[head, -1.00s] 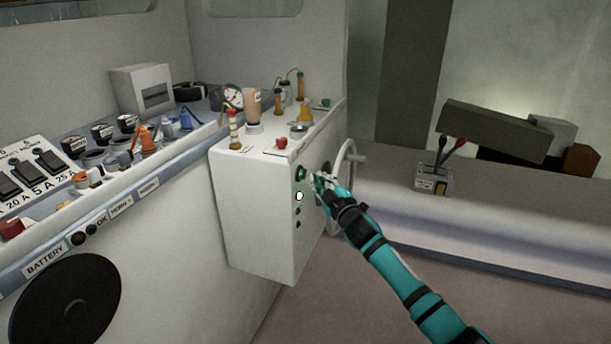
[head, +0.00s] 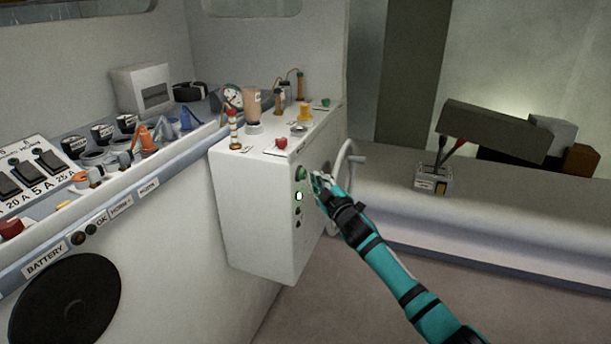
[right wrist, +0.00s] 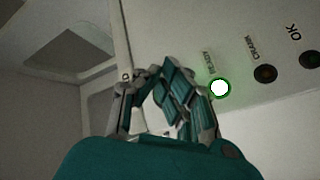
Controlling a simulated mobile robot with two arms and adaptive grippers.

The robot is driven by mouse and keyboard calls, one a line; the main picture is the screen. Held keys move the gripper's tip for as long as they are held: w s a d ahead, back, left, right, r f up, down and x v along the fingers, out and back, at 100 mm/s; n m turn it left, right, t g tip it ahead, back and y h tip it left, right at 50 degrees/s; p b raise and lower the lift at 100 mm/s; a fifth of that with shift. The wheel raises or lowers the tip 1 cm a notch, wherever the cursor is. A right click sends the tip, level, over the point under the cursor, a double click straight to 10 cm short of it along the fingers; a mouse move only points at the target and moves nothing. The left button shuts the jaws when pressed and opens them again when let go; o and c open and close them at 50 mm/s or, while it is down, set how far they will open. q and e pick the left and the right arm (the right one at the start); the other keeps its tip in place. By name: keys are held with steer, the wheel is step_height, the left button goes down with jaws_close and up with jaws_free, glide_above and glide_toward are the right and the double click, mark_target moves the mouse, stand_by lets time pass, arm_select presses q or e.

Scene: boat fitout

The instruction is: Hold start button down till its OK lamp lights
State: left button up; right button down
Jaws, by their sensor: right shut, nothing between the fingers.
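The green start button (head: 301,174) is on the side face of the white console box, at the top of a column of lamps. My right gripper (head: 316,178) is shut and empty, with its fingertips just right of the button; I cannot tell whether they touch it. In the right wrist view the shut fingers (right wrist: 160,74) point at the panel and the button is not seen. The OK lamp (right wrist: 309,60) is dark; it also shows in the head view (head: 298,224). The READY lamp (right wrist: 220,88) glows white; the CRANK lamp (right wrist: 265,74) is unlit. My left gripper is out of view.
A handwheel (head: 345,165) stands on the box's side close behind my right gripper. The box top (head: 262,158) carries a red knob and several small fittings. A twin-lever control (head: 435,180) is on the bench to the right. A switch panel lies at left.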

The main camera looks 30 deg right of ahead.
steer(key=shift+w+a, duration=0.35)
steer(key=shift+w, duration=0.05)
stand_by(1.3)
steer(key=shift+s+d+p, duration=0.3)
steer(key=shift+s+d, duration=0.3)
steer(key=shift+s, duration=0.1)
steer(key=s+d+p, duration=0.1)
steer(key=s, duration=0.1)
steer(key=s+d, duration=0.2)
steer(key=shift+d+p, duration=0.1)
steer(key=shift+p, duration=0.3)
steer(key=shift+w, duration=0.1)
stand_by(0.4)
